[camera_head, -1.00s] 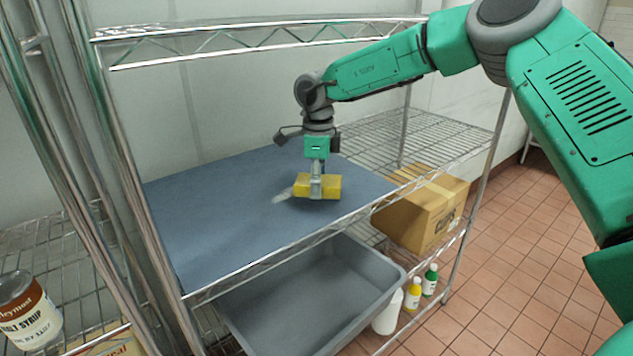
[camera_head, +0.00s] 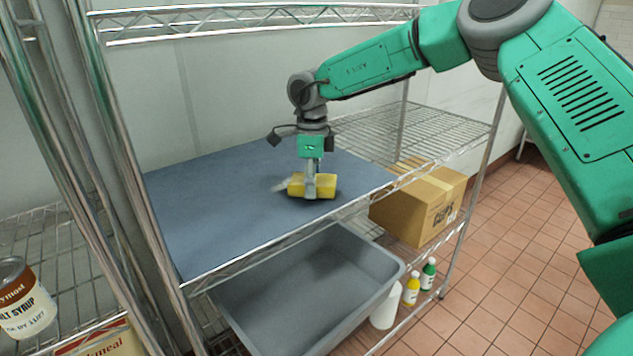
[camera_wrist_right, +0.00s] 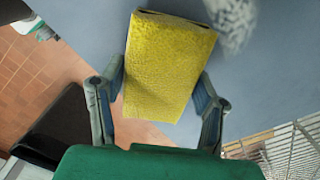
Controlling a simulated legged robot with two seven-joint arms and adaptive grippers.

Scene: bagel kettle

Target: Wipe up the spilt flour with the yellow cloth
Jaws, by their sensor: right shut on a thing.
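My right gripper (camera_head: 311,188) is shut on the yellow cloth (camera_head: 326,184), a thick folded block, low over the blue-grey mat (camera_head: 215,215) on the wire shelf. I cannot tell whether the cloth touches the mat. In the right wrist view the cloth (camera_wrist_right: 168,65) sits between the two fingers (camera_wrist_right: 160,100). The spilt flour (camera_head: 281,185) is a pale smear on the mat, just left of the cloth and partly hidden by it. It also shows in the right wrist view (camera_wrist_right: 233,20), at the cloth's far right corner. My left gripper is not in view.
A grey tub (camera_head: 262,297) stands below the mat's front edge. A cardboard box (camera_head: 412,212) and several bottles (camera_head: 411,290) are on the lower shelf. Shelf posts (camera_head: 130,165) rise at the left, near a syrup can (camera_head: 22,300). The left of the mat is clear.

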